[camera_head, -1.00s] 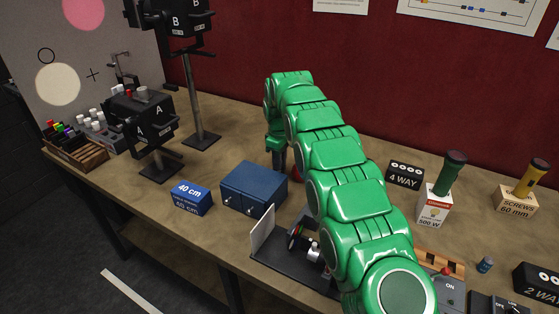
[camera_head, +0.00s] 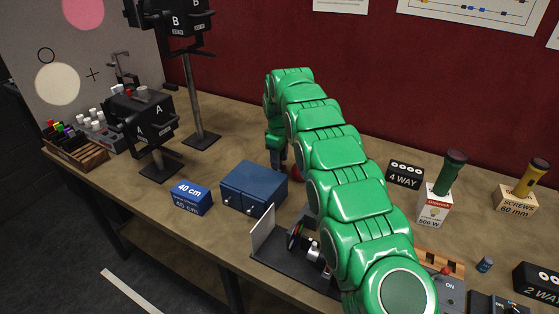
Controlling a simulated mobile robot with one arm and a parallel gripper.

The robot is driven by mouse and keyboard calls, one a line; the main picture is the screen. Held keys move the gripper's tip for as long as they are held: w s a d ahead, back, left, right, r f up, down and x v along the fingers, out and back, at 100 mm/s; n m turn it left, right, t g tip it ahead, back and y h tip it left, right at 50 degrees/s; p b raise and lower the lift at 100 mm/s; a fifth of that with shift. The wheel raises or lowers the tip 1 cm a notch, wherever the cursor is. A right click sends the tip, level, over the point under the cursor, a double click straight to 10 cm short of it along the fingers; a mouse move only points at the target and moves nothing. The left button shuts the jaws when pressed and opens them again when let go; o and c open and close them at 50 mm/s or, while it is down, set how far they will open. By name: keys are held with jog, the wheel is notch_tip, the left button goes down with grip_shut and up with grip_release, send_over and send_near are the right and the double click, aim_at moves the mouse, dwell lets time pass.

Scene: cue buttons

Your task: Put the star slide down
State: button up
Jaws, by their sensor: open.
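My gripper (camera_head: 279,168) points down behind the blue two-door box, near the back of the table, at the end of my green arm. The gripper is small here and partly hidden by the box and my arm; its jaws are open. I cannot make out a star slide in this view. A bit of a red thing (camera_head: 296,173) shows right beside the gripper, mostly hidden by my arm.
The blue box (camera_head: 254,188) stands in front of my gripper, with a 40 cm block (camera_head: 191,197) to its left. Lamp A (camera_head: 143,118) and lamp B (camera_head: 180,20) stand further left. A black bench device (camera_head: 291,262) is in front. The table between lamp B and my gripper is clear.

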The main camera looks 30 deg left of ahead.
notch_tip(320, 180, up, 6)
jog(key=shift+r, duration=0.35)
jog(key=shift+d+r, duration=0.1)
jog(key=shift+d, duration=0.1)
jog(key=s+d+r+m, duration=0.1)
jog(key=d+r+m, duration=0.4)
jog(key=d, duration=0.8)
jog(key=s+d+r+m, duration=0.2)
jog(key=d+r, duration=0.4)
jog(key=d, duration=0.7)
jog(key=s+d+r+m, duration=0.25)
jog(key=s+d, duration=0.35)
jog(key=d, duration=0.4)
jog(key=s+d+f+m+g, duration=0.1)
jog(key=s+d+m, duration=0.4)
jog(key=s+d, duration=1)
jog(key=s+d+f+m, duration=0.1)
jog(key=s+f+m, duration=0.1)
jog(key=s, duration=0.8)
jog(key=s+d+f+m, duration=0.1)
jog(key=s+f, duration=0.3)
jog(key=s, duration=0.6)
jog(key=shift+d+f+m+g, duration=0.15)
jog(key=shift+d+m+g, duration=0.25)
jog(key=shift+d, duration=0.3)
